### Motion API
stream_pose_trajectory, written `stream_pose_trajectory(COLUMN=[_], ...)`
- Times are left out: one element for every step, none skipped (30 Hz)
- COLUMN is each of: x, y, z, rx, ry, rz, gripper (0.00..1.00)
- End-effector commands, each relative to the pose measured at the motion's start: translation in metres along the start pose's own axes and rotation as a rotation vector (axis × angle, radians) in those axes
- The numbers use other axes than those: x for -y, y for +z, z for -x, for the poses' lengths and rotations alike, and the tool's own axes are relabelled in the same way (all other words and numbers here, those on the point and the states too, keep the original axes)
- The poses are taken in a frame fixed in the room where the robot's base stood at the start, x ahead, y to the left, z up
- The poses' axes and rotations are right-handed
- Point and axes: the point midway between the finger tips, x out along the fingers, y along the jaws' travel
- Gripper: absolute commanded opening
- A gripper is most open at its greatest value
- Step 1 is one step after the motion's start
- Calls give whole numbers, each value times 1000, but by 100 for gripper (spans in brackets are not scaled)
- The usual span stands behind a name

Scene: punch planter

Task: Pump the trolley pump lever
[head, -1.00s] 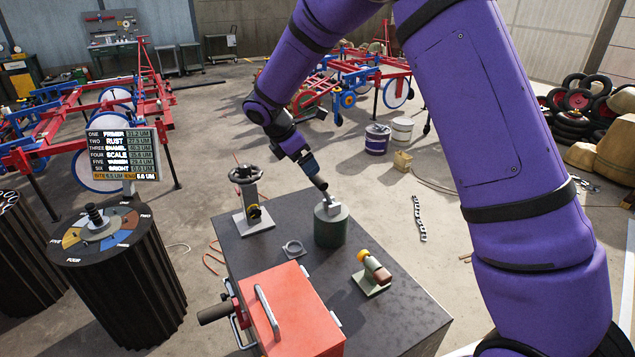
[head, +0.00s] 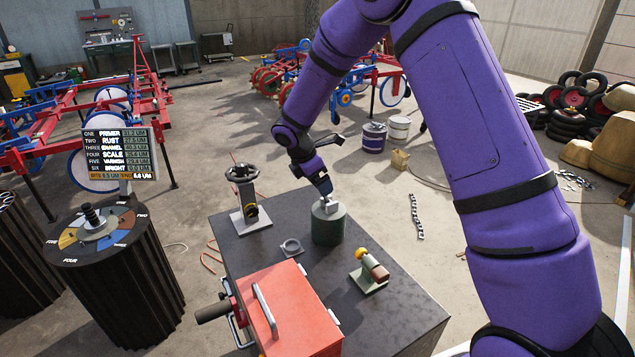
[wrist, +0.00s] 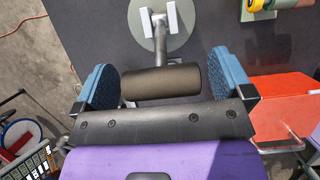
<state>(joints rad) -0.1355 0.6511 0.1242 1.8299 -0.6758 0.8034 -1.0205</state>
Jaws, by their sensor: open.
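The pump is a dark green cylinder (head: 328,228) on the dark trolley top (head: 250,252), with a pale bracket (head: 330,206) on it. In the wrist view its round top (wrist: 143,40) and two pale bracket plates show at the upper middle. A grey lever rod (wrist: 160,50) runs from the bracket to a dark cylindrical grip (wrist: 165,82). My gripper (wrist: 161,66) is open, one blue finger beyond each end of this crosswise grip. The grip's left end looks very close to the left finger; contact cannot be told. In the head view my gripper (head: 324,188) hides the grip.
On the trolley stand a handwheel on a post (head: 245,190), a small ring (head: 291,246), a small fixture with a yellow knob (head: 370,270) and a red box (head: 290,315). A dark drum with coloured sectors (head: 110,285) and a reading board (head: 120,155) stand left.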

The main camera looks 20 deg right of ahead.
Motion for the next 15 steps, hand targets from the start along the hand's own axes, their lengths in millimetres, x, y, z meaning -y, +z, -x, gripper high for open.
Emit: stream_pose_trajectory(x=[0, 0, 0, 0, 0, 0, 0, 0, 0, 0, 0, 0, 0, 0, 0], y=[0, 0, 0, 0, 0, 0, 0, 0, 0, 0, 0, 0, 0, 0, 0], z=[-5, -7, -9, -10, -10, -11, -11, -12, -12, -12, -12, -12, -12, -11, -11], rx=[0, 1, 1, 1, 0, 0, 0, 0, 0, 1, 1, 1, 1, 1, 1], ry=[-2, -2, -2, -1, -1, 0, 0, 0, 0, 0, 0, 0, 0, 0, 0], rz=[1, 1, 1, 1, 1, 1, 1, 0, 0, 0, 0, 0, 0, 0, 0], gripper=[98, 98, 98, 98, 98, 98, 98, 98, 98, 98, 98, 98, 98, 93, 84])
